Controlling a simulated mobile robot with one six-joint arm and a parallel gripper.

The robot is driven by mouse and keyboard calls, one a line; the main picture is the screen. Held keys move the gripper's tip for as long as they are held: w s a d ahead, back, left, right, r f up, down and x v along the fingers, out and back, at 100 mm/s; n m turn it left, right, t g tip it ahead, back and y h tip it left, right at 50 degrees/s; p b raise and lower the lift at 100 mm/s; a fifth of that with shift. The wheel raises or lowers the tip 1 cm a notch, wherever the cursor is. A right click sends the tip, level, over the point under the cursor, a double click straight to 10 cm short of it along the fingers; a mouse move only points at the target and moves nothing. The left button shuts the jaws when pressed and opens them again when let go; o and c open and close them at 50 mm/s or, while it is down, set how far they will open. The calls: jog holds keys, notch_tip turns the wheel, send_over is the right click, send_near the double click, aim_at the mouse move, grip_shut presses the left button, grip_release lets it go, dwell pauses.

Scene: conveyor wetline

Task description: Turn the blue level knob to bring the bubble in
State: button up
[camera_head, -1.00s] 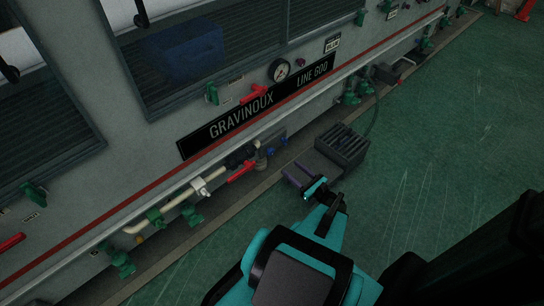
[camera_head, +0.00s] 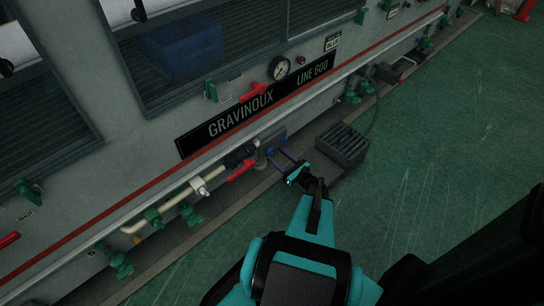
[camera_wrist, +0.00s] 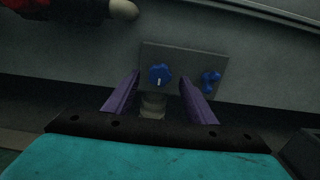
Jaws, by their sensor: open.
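The round blue knob (camera_wrist: 160,74) with a white pointer mark sits on a grey plate (camera_wrist: 188,58) on the machine's lower wall. A second, smaller blue fitting (camera_wrist: 210,81) is on the same plate to its right. In the head view the blue parts are small, near the plate (camera_head: 276,141). My gripper (camera_wrist: 161,82) is open, its two purple fingers pointing at the plate, one to each side of the round knob in the picture. I cannot tell whether they reach it. In the head view my gripper (camera_head: 283,159) is low beside the wall. I see no bubble.
A red lever (camera_head: 241,171) and a cream pipe (camera_head: 180,198) with green valves (camera_head: 152,216) run left of the plate. A dark ribbed box (camera_head: 342,145) stands on the floor to the right. The green floor (camera_head: 440,150) is open further right.

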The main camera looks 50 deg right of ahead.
aim_at(272, 152)
jog(key=shift+w+d, duration=0.15)
jog(key=shift+w, duration=1.35)
jog(key=c, duration=1)
jog(key=shift+s+a, duration=0.1)
jog(key=shift+a, duration=0.4)
jog(key=shift+c, duration=0.2)
jog(key=shift+d, duration=0.25)
jog(key=shift+w+d, duration=0.1)
jog(key=shift+w, duration=0.1)
